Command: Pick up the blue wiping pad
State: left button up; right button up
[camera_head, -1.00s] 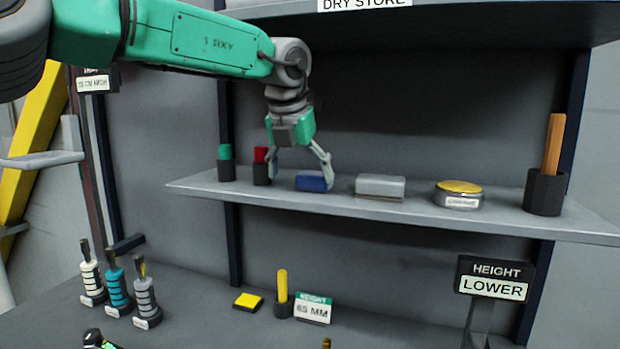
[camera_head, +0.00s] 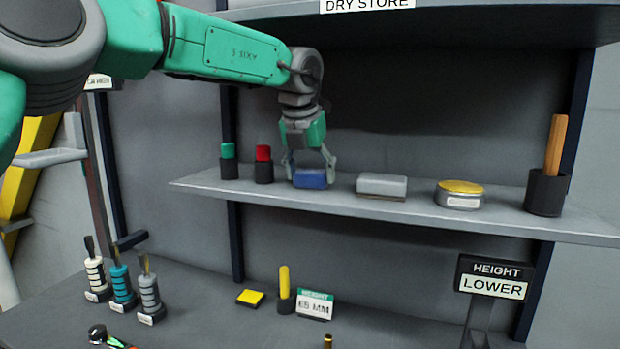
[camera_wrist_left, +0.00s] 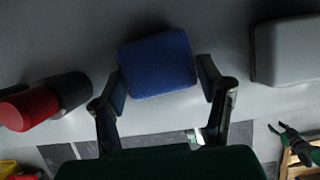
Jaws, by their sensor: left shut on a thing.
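The blue wiping pad (camera_head: 310,179) rests on the upper shelf, between the red-topped holder and a grey block. It also shows in the left wrist view (camera_wrist_left: 157,64), between the two fingers. My left gripper (camera_head: 311,176) reaches down from above with its fingers on either side of the pad, shut on it. In the left wrist view the fingertips (camera_wrist_left: 160,85) are close against the pad's two sides. The pad appears still at shelf level. My right gripper is not in view.
On the shelf (camera_head: 240,191) stand a green-topped holder (camera_head: 228,162), a red-topped holder (camera_head: 264,165), a grey block (camera_head: 381,186), a yellow-lidded tin (camera_head: 459,195) and a dark cup with a wooden handle (camera_head: 546,190). The lower bench holds several brushes and a yellow pad (camera_head: 250,297).

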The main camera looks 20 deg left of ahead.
pick_arm(q)
jog(key=shift+d, duration=0.4)
jog(key=shift+s+d+r, duration=0.25)
jog(key=shift+d+r, duration=0.15)
jog(key=shift+d, duration=0.05)
jog(key=s+b, duration=0.1)
jog(key=s, duration=0.2)
jog(key=shift+s+d+r+b, duration=0.1)
jog(key=shift+b, duration=0.25)
jog(key=s+b, duration=0.3)
jog(key=s, duration=1.1)
jog(key=shift+a+r, duration=0.15)
jog(key=shift+a, duration=0.2)
jog(key=shift+s+a, duration=0.1)
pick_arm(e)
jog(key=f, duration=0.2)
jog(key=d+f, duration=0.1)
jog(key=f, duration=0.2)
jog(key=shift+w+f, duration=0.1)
